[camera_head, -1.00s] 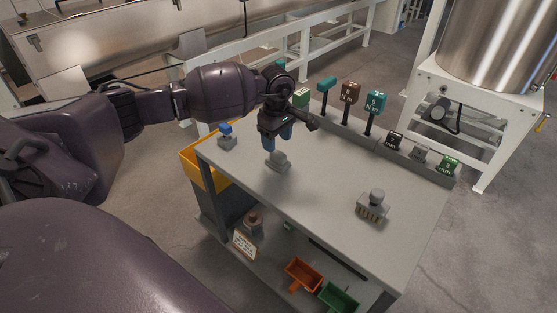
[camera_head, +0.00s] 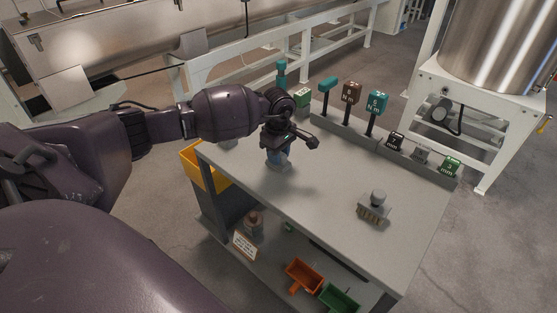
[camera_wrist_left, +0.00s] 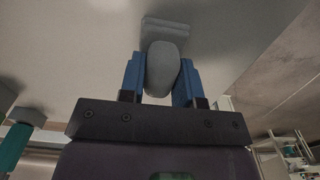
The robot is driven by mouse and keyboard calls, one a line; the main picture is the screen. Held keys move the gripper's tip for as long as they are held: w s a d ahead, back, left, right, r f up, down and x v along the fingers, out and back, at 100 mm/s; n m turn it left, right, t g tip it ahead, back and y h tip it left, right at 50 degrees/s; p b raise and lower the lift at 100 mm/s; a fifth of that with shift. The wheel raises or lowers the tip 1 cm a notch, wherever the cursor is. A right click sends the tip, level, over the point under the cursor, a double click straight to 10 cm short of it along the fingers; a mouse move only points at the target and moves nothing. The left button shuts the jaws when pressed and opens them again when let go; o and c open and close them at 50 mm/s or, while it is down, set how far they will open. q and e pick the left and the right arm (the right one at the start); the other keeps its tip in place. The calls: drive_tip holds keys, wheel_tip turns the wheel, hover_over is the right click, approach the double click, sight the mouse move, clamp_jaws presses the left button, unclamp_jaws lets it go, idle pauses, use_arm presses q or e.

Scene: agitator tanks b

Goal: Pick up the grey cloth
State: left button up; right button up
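A small grey lump that I take for the grey cloth (camera_wrist_left: 163,66) stands on the table near its left end. In the head view only its lower part (camera_head: 277,168) shows under my left gripper (camera_head: 277,157). My left gripper points down over it. In the left wrist view its two blue fingers (camera_wrist_left: 159,85) are apart, one on each side of the grey lump. They are very close to its sides; I cannot tell whether they touch it. A wider grey part (camera_wrist_left: 168,27) shows beyond the lump. My right gripper is not in view.
A brush-like block (camera_head: 375,207) stands on the grey tabletop (camera_head: 320,195). A rack with teal (camera_head: 377,103) and brown (camera_head: 350,93) tools and marked blocks lines the far edge. Orange (camera_head: 303,274) and green (camera_head: 338,298) bins sit on the lower shelf. The table's middle is clear.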

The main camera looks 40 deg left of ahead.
use_arm(q)
drive_tip(key=c, duration=0.4)
drive_tip(key=shift+r, duration=0.1)
wheel_tip(320, 180, up, 20)
drive_tip(key=shift+f+p, duration=0.1)
drive_tip(key=shift+p, duration=0.65)
